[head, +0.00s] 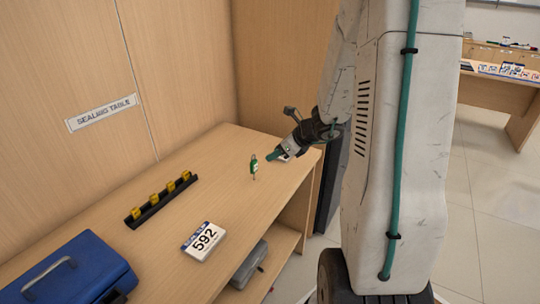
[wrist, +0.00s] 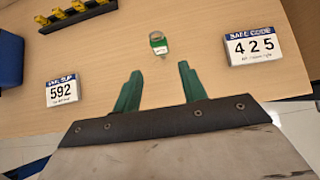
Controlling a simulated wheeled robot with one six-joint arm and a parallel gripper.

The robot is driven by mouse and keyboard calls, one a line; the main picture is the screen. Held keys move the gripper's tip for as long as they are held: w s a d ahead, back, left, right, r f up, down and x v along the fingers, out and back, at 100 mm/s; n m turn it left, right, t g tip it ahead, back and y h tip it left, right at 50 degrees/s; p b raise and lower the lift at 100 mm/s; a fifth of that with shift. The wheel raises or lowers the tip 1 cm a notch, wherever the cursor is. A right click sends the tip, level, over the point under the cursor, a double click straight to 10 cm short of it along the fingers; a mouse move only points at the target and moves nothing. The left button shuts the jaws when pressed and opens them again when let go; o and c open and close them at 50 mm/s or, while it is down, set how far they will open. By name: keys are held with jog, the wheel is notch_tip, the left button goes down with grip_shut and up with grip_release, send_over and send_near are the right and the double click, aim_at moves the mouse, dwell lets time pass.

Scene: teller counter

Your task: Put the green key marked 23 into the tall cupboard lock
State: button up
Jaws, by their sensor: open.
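A small green key (head: 254,166) with a pale label is on the wooden table; it also shows in the wrist view (wrist: 158,46), beyond my fingertips and roughly centred between them. The number on its label is too small to read. My gripper (head: 275,155) is open and empty, low over the table just right of the key in the head view. Its two green fingers (wrist: 158,84) stand apart in the wrist view, with bare table between them. I cannot make out the tall cupboard lock in either view.
A black rail with several yellow blocks (head: 169,189), a 592 card block (head: 204,241) and a blue case (head: 70,272) stand on the table (head: 215,170). A 425 card block (wrist: 253,46) is right of the key in the wrist view. Wooden panels (head: 180,60) rise behind.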

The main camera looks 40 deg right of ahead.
aim_at(256, 164)
jog(key=shift+x, duration=6.45)
jog(key=shift+c, duration=0.3)
jog(key=c, duration=0.6)
jog(key=shift+r, duration=2.55)
